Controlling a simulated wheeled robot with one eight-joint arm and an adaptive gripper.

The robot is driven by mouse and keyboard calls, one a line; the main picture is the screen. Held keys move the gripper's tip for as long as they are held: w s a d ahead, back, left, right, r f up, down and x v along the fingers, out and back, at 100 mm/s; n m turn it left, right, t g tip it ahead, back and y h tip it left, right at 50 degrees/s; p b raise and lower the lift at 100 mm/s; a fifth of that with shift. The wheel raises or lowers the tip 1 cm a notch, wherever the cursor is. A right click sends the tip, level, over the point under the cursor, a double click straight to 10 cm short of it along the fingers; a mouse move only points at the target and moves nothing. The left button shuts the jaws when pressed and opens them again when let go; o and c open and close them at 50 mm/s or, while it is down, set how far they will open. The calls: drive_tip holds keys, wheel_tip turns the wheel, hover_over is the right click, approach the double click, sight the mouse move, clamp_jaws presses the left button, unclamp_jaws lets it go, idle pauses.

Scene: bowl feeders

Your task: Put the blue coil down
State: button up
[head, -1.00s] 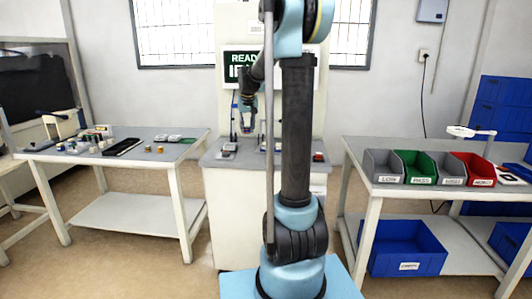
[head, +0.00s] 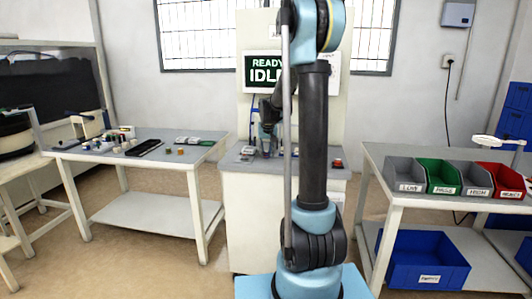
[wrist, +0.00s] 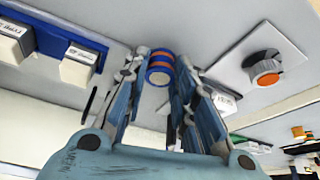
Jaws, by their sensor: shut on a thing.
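The blue coil (wrist: 160,55) shows in the wrist view as a short round piece with blue rims and a copper-orange band. My gripper (wrist: 160,78) is shut on it, with one finger on each side, and the coil sits at the fingertips. In the head view my gripper (head: 266,147) is low over the top of the white cabinet (head: 245,205). The coil is too small to make out there. I cannot tell whether the coil touches the surface.
A blue holder (wrist: 50,40) with white labelled blocks is at the left. A screen (head: 264,68) reads READY IDLE. A parts table (head: 90,150) stands left, and labelled bins (head: 440,175) right.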

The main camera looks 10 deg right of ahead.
drive_tip(key=o, duration=1)
drive_tip(key=shift+o, duration=0.2)
